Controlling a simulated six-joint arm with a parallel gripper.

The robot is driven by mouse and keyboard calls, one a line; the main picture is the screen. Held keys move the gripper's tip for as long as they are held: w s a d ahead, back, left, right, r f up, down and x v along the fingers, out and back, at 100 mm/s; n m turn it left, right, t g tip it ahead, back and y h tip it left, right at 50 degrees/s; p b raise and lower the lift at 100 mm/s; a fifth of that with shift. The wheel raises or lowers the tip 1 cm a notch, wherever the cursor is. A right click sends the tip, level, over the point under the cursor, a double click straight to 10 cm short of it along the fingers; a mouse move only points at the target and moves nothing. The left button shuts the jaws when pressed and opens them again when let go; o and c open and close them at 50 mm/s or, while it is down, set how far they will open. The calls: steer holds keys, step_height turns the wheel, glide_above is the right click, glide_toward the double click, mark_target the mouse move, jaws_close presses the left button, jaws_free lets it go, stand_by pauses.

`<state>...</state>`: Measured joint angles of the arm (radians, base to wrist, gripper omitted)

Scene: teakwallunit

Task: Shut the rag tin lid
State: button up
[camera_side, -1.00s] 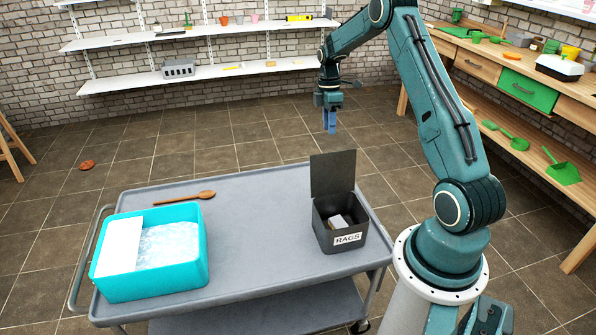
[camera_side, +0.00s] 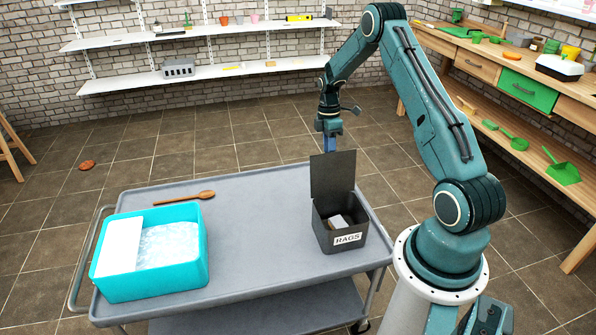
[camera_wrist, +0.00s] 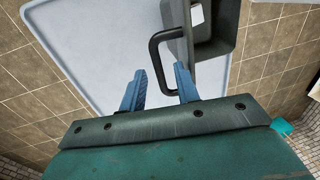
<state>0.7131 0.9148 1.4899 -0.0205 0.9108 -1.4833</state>
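The dark grey rag tin (camera_side: 323,229) stands at the right end of the grey cart, with a white RAGS label on its front. Its lid (camera_side: 333,176) stands upright, hinged at the back, and the tin is open with something pale inside. In the wrist view the lid (camera_wrist: 188,35) is nearly edge-on, with a dark loop handle (camera_wrist: 154,58) on its outer face. My gripper (camera_side: 329,149) is just behind and above the lid's top edge in the side view. In the wrist view my gripper (camera_wrist: 158,84) has its two blue fingers apart and empty, close to the handle.
A turquoise tub (camera_side: 155,285) with a white panel and pale contents stands at the cart's left end. A wooden spoon (camera_side: 184,198) lies near the cart's back edge. The middle of the cart top (camera_side: 255,230) is clear.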

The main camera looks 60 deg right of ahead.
mark_target(334, 157)
jaws_close()
steer(key=shift+s+a+r, duration=0.1)
steer(key=shift+s+a+r+t+h, duration=0.3)
steer(key=shift+s+a+t+h, duration=0.25)
steer(key=shift+s+a, duration=0.2)
steer(key=shift+s+a+r+t+h, duration=0.25)
steer(key=shift+s+a+t+h, duration=0.3)
steer(key=shift+s+a, duration=0.9)
steer(key=shift+s, duration=0.05)
steer(key=s+a+f, duration=0.3)
steer(key=s+a, duration=0.3)
steer(key=shift+s+a+f, duration=0.15)
steer(key=shift+s+a, duration=0.2)
steer(key=shift+s, duration=0.05)
steer(key=shift+o, duration=0.4)
jaws_free()
steer(key=shift+w, duration=0.15)
steer(key=shift+d, duration=0.1)
